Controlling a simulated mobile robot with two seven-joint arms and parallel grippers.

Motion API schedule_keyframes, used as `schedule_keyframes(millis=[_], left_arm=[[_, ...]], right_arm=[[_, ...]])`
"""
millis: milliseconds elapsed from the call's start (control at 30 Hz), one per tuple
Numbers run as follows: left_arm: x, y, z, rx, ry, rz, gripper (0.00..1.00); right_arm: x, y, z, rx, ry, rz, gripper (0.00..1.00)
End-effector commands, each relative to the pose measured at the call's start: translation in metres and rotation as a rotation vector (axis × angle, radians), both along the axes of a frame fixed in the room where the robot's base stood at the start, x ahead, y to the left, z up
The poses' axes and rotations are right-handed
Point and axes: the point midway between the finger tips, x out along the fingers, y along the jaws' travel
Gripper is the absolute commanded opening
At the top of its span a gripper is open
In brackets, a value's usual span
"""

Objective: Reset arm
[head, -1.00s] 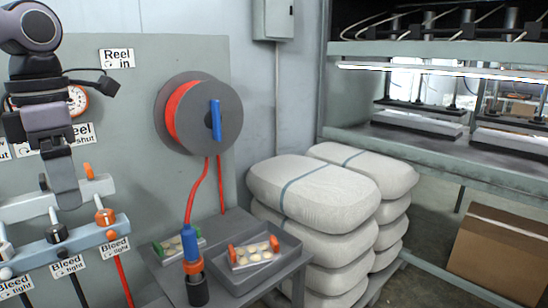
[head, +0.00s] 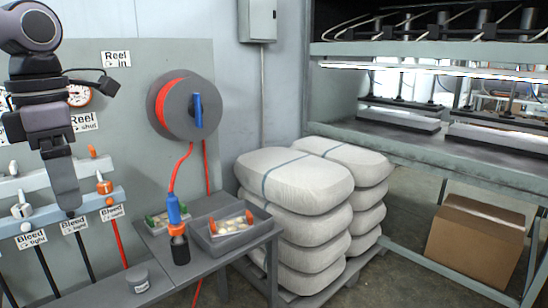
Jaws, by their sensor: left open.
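My left arm comes in at the upper left, with its gripper (head: 68,205) pointing down in front of the grey valve panel (head: 135,135). The gripper is seen edge-on. It is open, and no object shows in it. Its tip overlaps the lower light-grey manifold bar (head: 90,212) near the label "Bleed tight". I cannot tell whether it touches the bar. My right gripper is out of view.
A hose reel (head: 165,112) with red hose hangs on the panel. A grey bench holds a tray (head: 238,245), a blue-and-orange hose nozzle (head: 175,215) and a small jar (head: 138,280). White bales (head: 295,185), a press (head: 430,150) and a cardboard box (head: 475,240) stand right.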

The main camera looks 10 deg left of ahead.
Motion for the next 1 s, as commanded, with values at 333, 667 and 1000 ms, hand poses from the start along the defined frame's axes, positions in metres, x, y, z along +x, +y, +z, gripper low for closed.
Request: schedule_keyframes(millis=[333,667,1000], left_arm=[[0.013,0.017,-0.052,-0.359,-0.059,0.169,0.92],[0.026,0.028,-0.127,-0.865,-0.124,0.545,0.92],[0.023,0.033,-0.208,-1.309,-0.124,1.084,0.92]], right_arm=[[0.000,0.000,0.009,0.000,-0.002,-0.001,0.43],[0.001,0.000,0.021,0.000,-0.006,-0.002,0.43],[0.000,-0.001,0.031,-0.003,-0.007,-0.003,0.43]])
